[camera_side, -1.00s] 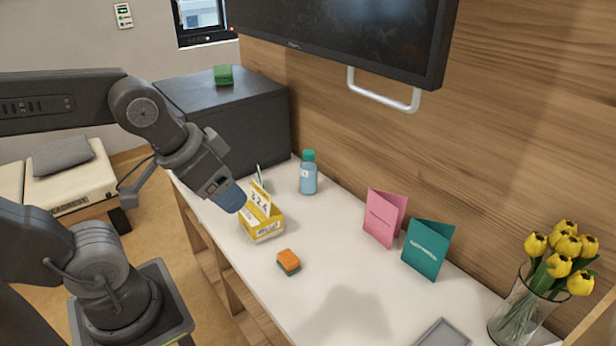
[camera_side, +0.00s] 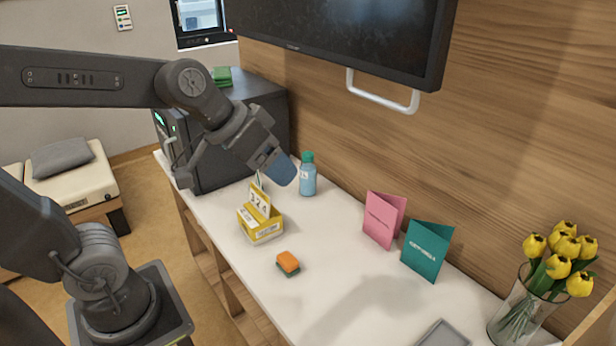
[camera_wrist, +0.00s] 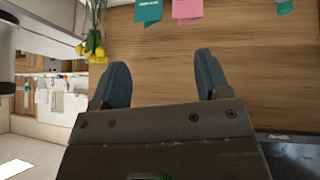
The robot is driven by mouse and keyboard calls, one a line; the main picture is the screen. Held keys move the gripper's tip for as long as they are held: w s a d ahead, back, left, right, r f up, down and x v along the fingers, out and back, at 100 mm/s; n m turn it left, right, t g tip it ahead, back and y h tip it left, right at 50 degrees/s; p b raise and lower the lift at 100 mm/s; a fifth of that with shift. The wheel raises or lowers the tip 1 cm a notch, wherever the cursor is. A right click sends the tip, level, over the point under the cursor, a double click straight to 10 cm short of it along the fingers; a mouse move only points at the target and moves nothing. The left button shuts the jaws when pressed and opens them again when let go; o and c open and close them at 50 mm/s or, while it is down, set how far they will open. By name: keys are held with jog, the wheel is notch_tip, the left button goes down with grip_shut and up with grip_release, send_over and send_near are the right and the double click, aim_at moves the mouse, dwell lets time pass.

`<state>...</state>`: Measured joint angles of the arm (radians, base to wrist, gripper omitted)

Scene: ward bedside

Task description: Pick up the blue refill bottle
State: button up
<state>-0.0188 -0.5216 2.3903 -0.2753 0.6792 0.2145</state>
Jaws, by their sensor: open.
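The blue refill bottle (camera_side: 308,178) with a green cap stands upright on the white bedside surface, near the wooden wall. My gripper (camera_side: 284,170) is close to it in the side view, up and to its left, with a blue finger overlapping the area beside the cap. The gripper is empty. In the wrist view my gripper (camera_wrist: 158,80) has its two blue fingers spread apart with only wooden wall between them. A green cap-like piece (camera_wrist: 284,7) shows at that view's top right edge; the rest of the bottle is cut off.
A yellow box with cards (camera_side: 262,222) stands left of the bottle. An orange and green sponge (camera_side: 288,264) lies in front. A pink card (camera_side: 384,220), a teal card (camera_side: 427,250) and a tulip vase (camera_side: 520,305) stand right. A monitor (camera_side: 350,35) hangs above.

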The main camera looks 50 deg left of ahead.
aim_at(306, 153)
jog(key=w+a+n+t, duration=0.2)
jog(key=w+t, duration=0.1)
jog(key=w, duration=1.2)
jog(key=w+a+f+n+y, duration=0.4)
jog(key=w+a+f+y, duration=0.15)
jog(key=w+a, duration=0.5)
jog(key=w+a+f+n+g+y, duration=0.1)
jog(key=w+a+f+n+y, duration=0.5)
jog(key=f, duration=0.4)
notch_tip(306, 153, down, 9)
jog(key=s+n+g+y, duration=0.2)
jog(key=n+g+y, duration=0.2)
jog(key=g+y, duration=0.3)
jog(key=shift+t+y, duration=0.55)
jog(key=shift+t, duration=0.15)
jog(key=a, duration=0.4)
jog(key=w+a, duration=0.1)
jog(key=a, duration=0.4)
jog(key=w+a, duration=0.1)
jog(key=a, duration=0.4)
jog(key=shift+c, duration=0.4)
